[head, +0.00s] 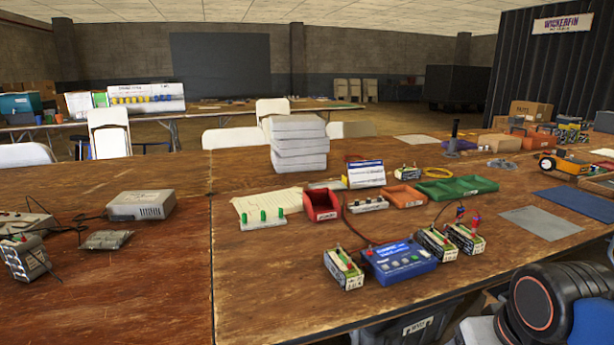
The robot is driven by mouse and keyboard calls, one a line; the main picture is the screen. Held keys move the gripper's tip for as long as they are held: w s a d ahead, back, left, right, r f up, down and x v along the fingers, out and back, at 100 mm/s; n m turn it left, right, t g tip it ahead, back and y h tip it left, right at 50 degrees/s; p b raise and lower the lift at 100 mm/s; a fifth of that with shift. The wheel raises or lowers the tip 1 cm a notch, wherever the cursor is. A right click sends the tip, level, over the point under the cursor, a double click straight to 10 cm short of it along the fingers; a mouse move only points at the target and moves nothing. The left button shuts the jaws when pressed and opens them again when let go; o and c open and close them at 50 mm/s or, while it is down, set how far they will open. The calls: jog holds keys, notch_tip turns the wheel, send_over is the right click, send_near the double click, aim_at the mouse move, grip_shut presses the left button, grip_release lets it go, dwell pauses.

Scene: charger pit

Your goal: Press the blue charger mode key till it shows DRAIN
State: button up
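The blue charger (400,262) sits on the wooden table right of centre, near the front edge. Its top has a small screen and a row of light keys. The screen's text and the key labels are too small to read, so I cannot tell the mode shown. Battery packs stand close beside it, one on the left (343,269) and two on the right (437,245) (465,238). A dark red lead runs from the charger towards the back. My gripper is not in view.
Red (322,205), orange (404,196) and green (457,188) trays lie behind the charger. A stack of white boxes (298,144) stands further back. A grey mat (541,222) lies to the right. My black, orange-ringed arm part shows at the lower right. The table in front left of the charger is clear.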

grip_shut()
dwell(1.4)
